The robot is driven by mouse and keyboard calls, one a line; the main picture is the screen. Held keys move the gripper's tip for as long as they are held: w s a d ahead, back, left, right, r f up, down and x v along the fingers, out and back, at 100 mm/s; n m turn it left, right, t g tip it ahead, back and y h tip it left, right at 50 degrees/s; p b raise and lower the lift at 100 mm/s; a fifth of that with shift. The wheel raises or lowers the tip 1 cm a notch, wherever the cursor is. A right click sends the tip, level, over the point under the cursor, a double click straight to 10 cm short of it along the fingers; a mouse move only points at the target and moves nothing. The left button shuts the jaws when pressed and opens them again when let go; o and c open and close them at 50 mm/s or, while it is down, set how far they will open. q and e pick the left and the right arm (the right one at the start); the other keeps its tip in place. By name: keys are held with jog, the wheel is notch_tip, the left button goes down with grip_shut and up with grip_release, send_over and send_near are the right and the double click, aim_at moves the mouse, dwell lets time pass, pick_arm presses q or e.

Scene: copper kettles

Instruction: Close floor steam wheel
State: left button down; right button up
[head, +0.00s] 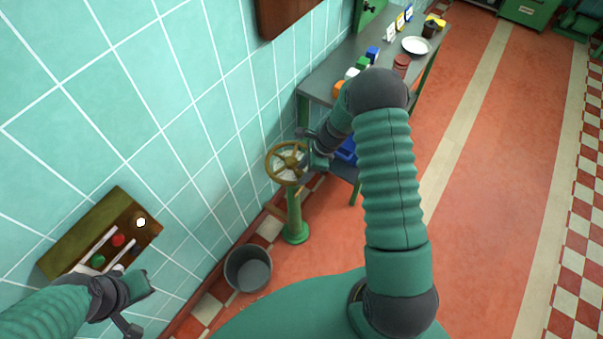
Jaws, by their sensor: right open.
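The floor steam wheel (289,163) is a brass-coloured spoked handwheel. It sits on top of a green floor pedestal (294,216), close to the tiled wall. My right gripper (309,150) is open at the wheel's right side. Its fingers are at or very near the rim, and I cannot tell whether they touch it. My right arm hides part of the area behind it. My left gripper (138,305) is at the lower left, in front of a wall control box and far from the wheel. I cannot tell how far its jaws are apart.
A wooden control box (95,232) with red and green buttons is on the wall at left. A grey bucket (248,270) stands on the floor near the pedestal. A grey table (328,78) with small coloured items and a white plate (416,45) stands beyond. Red floor at right is clear.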

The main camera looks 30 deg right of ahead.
jog(key=shift+w+a+f, duration=0.1)
jog(key=shift+a+f, duration=0.1)
jog(key=shift+f, duration=0.3)
jog(key=shift+a+f, duration=0.1)
jog(key=shift+a, duration=0.1)
jog(key=shift+w+a, duration=0.1)
jog(key=shift+a, duration=0.5)
jog(key=shift+c, duration=1.6)
jog(key=shift+d, duration=0.5)
grip_shut()
pick_arm(q)
jog(key=shift+s+a, duration=0.1)
jog(key=shift+a, duration=0.2)
jog(key=shift+a+f, duration=0.1)
jog(key=shift+a, duration=0.05)
pick_arm(e)
jog(key=shift+a, duration=0.2)
jog(key=shift+a, duration=0.1)
